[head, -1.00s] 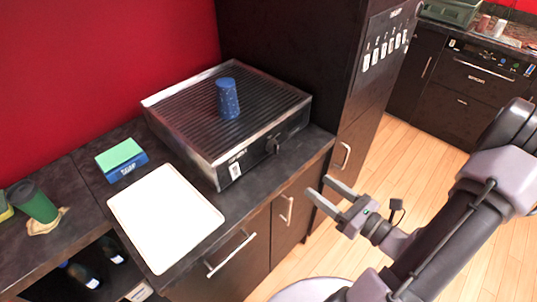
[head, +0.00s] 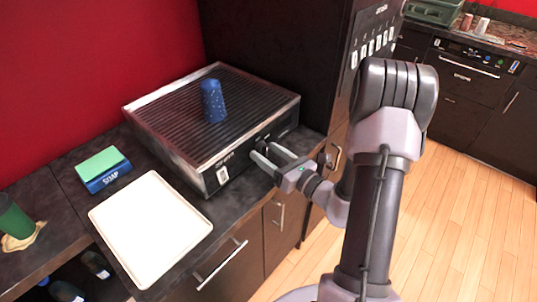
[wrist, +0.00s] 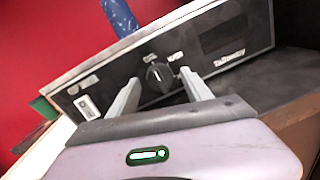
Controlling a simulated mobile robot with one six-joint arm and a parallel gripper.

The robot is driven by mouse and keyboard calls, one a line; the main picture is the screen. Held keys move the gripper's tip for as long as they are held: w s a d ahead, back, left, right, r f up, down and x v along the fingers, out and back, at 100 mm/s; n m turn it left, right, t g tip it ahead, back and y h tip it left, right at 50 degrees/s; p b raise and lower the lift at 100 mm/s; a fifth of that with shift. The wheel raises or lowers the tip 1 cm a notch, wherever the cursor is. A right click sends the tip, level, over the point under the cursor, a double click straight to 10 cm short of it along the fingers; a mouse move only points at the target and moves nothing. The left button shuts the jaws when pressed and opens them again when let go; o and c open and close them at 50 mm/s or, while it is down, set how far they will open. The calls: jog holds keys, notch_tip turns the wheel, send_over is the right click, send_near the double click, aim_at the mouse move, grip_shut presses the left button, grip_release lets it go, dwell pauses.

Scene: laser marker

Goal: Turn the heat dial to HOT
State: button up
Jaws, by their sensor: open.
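The heat dial (wrist: 159,76) is a round black knob on the dark front panel of the grill (head: 165,130). It shows in the wrist view, with small white labels above it that are too small to read. In the head view it is mostly hidden by my gripper (head: 262,153). My gripper (wrist: 160,92) is open, with its two fingers pointing at the panel. The dial appears between the fingertips, one on each side. I cannot tell whether either fingertip touches it.
A blue speckled cup (head: 213,101) stands on the grill's ribbed top. A cream tray (head: 150,230) and a blue soap box with a green sponge (head: 104,170) lie on the counter to the left. A dark tall cabinet (head: 290,50) stands behind the grill.

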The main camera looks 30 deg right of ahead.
grip_shut()
